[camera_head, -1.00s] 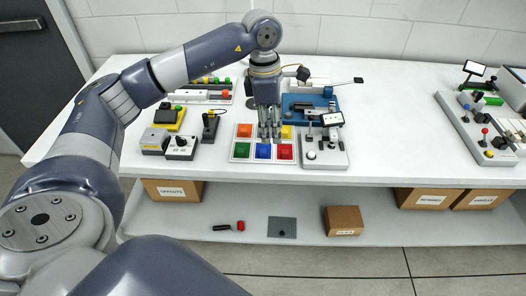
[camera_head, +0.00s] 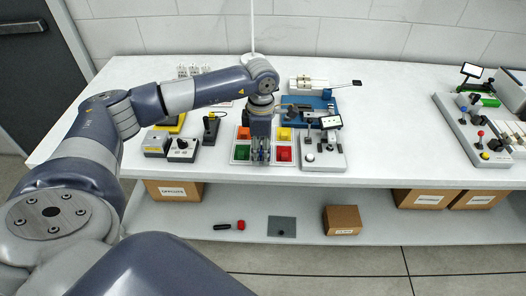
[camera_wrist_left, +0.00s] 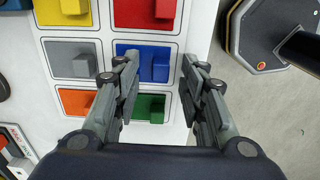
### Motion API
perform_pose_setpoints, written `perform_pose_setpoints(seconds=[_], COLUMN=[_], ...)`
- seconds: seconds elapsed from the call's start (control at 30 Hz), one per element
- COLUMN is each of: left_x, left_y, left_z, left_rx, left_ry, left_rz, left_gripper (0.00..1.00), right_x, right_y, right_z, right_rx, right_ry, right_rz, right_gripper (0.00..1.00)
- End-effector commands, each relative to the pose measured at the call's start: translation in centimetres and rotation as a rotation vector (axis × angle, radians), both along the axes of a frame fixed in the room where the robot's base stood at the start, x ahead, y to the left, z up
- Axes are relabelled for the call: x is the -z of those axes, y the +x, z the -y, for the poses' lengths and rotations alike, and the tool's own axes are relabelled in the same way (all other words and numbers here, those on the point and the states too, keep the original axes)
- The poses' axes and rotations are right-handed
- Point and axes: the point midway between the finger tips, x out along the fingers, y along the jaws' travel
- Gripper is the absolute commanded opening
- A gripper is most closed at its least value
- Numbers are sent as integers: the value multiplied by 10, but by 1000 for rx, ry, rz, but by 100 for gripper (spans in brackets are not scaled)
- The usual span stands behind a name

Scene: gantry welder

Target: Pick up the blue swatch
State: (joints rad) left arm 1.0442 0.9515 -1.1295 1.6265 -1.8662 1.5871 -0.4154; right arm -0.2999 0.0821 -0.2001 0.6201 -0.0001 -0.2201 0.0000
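The blue swatch (camera_wrist_left: 161,70) is a blue square with a raised block, lying in its cell of the white swatch board (camera_wrist_left: 105,27) in the left wrist view. My left gripper (camera_wrist_left: 158,66) is open, with one finger on each side of the blue block, and the left finger overlaps part of the blue square. I cannot tell how high the fingertips are above it. In the head view the left gripper (camera_head: 261,158) points down over the board and hides the blue swatch. My right gripper is not in view.
Around blue are red (camera_wrist_left: 145,12), yellow (camera_wrist_left: 62,12), grey (camera_wrist_left: 72,58), orange (camera_wrist_left: 72,102) and green (camera_wrist_left: 150,107) swatches. A grey fixture (camera_head: 322,158) stands right of the board, a joystick box (camera_head: 182,148) to its left. The table between there and the right-hand fixture (camera_head: 478,140) is clear.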

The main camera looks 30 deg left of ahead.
Motion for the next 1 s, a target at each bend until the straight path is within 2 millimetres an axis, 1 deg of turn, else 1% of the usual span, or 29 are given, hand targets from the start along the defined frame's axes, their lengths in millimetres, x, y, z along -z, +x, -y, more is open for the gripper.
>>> perform_pose_setpoints(seconds=[0.1, 0.27, 0.3, 0.43, 0.83, 1.0], left_x=[4, 4, 4, 4, 2, -7], left_y=[0, 0, 0, 0, 0, 1], left_z=[0, 0, 0, 0, 0, 0], left_rx=[0, 0, 0, 0, 0, 0], left_ry=[0, 0, 0, 0, 0, -1], left_rz=[1, 1, 1, 1, 1, 4], left_gripper=[38, 38, 29, 4, 3, 3], right_x=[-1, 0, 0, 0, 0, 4], right_y=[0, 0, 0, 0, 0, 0], right_z=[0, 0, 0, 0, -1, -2], right_rx=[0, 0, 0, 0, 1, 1], right_ry=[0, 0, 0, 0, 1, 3], right_rz=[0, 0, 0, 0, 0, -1], right_gripper=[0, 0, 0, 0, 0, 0])
